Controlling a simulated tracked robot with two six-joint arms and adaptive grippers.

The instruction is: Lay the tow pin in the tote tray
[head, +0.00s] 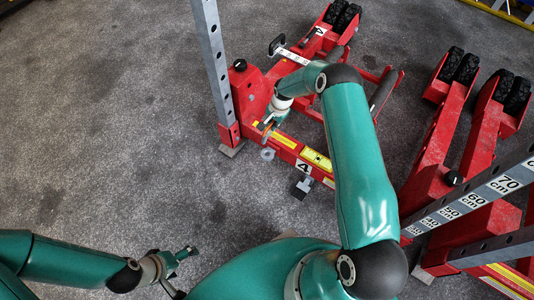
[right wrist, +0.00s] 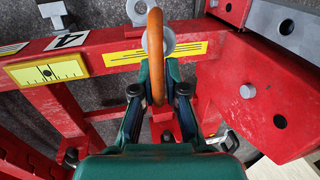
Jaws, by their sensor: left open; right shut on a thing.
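My right gripper (head: 270,123) is over the red trolley jack (head: 257,100), beside the base of its grey upright. In the right wrist view its fingers (right wrist: 158,85) are shut on an orange, loop-shaped handle, which I take for the tow pin (right wrist: 155,40). A little of the orange also shows in the head view (head: 262,127). A round grey piece shows behind the loop; I cannot tell whether it is part of the pin. The pin's lower part is hidden. My left gripper (head: 186,254) is open and empty, low over the floor. I cannot make out the tote tray.
A second red jack (head: 450,160) with black wheels stands at the right. A grey upright (head: 212,60) with holes rises from the nearer jack, close to my right gripper. A marked grey bar (head: 470,195) crosses the lower right. The floor at left (head: 100,120) is clear.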

